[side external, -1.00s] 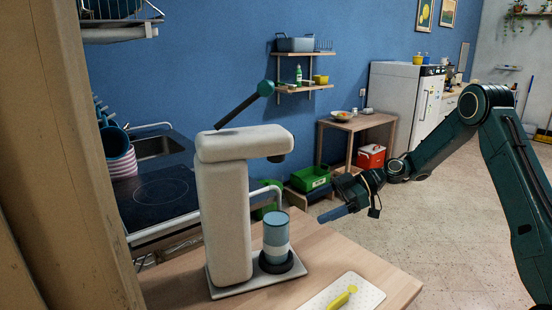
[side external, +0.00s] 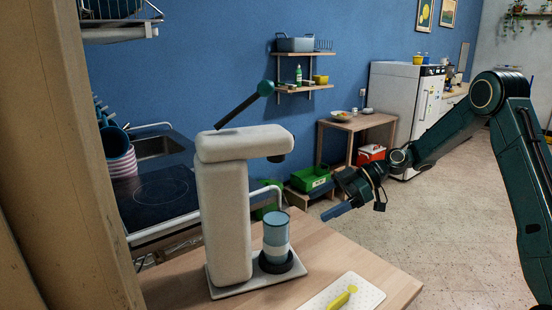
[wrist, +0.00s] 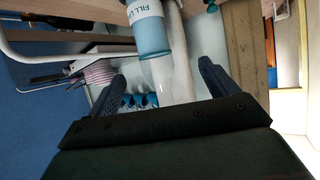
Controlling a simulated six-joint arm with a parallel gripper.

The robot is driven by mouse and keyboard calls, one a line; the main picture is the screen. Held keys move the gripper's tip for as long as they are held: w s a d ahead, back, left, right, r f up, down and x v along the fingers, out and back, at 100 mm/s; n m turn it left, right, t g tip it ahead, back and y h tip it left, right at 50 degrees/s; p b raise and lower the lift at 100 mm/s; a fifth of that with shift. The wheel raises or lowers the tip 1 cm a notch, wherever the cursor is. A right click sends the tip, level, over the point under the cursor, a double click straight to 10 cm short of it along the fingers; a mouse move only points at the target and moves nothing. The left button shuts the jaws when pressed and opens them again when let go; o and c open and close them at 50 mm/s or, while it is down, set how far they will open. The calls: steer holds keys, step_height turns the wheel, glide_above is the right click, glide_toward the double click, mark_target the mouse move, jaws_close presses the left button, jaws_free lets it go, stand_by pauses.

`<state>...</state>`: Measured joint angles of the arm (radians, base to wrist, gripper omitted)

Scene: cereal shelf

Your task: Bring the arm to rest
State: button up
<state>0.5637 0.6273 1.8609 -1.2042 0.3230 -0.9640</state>
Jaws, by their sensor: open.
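My gripper (side external: 338,211) hangs in the air to the right of the cream dispenser, above and beyond the table's right edge, apart from everything. In the wrist view its two blue fingers (wrist: 161,72) are spread with nothing held between them. A blue cup with a pale band (side external: 276,232) stands upright on the dark round pad of the cream dispenser (side external: 224,215). The cup also shows in the wrist view (wrist: 151,35), beyond the fingers, with part of a "FILL" label readable.
A white board (side external: 322,297) with a yellow tool (side external: 342,297) lies at the front of the wooden table (side external: 385,276). The dispenser's lever (side external: 240,108) points up right. A side table (side external: 357,125), green crate (side external: 311,179) and fridge (side external: 405,95) stand behind. Floor right of the table is clear.

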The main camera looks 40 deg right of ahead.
steer(key=s+a+r+m+g+h, duration=0.1)
steer(key=s+a+r+m+h, duration=0.1)
steer(key=s+a+r+h, duration=0.3)
steer(key=s+a+r+m+h, duration=0.1)
steer(key=s+r+m, duration=0.15)
steer(key=s, duration=0.45)
steer(key=s+d+r+m+h, duration=0.2)
steer(key=s+m, duration=0.5)
steer(key=s, duration=1.1)
steer(key=d+h, duration=0.1)
steer(key=h, duration=0.1)
steer(key=shift+d+t+h, duration=0.2)
steer(key=shift+t+h, duration=0.1)
steer(key=shift+h, duration=0.1)
